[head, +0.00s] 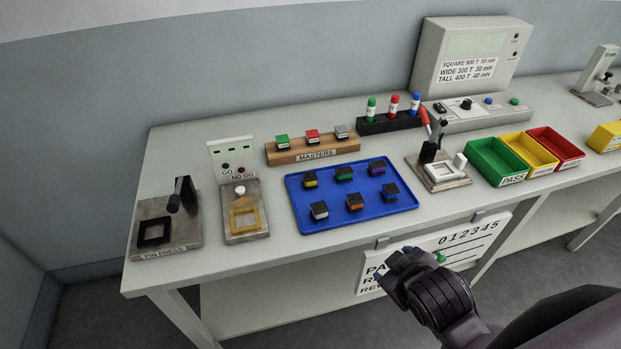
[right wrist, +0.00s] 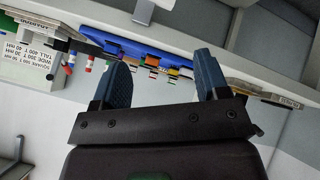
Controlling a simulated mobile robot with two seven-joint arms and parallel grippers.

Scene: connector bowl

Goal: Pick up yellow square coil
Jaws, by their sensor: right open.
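The yellow coil (head: 311,180), a small block with a dark top and a yellow band, sits in the back left of the blue tray (head: 300,225). Whether its form is square is too small to tell. My right gripper (head: 396,266) is in front of the table's front edge, apart from the tray and all coils. In the right wrist view its two blue fingers (right wrist: 163,65) are spread with nothing between them. The tray (right wrist: 115,44) and small coils show beyond the fingers there. My left gripper is not in view.
Several other coils share the tray, including green (head: 344,174), purple (head: 376,167) and orange (head: 355,202). A wooden masters rack (head: 290,157) stands behind it. A gauge plate (head: 245,220) is left, a lever fixture (head: 440,175) right. A sign (head: 455,250) hangs at the table front.

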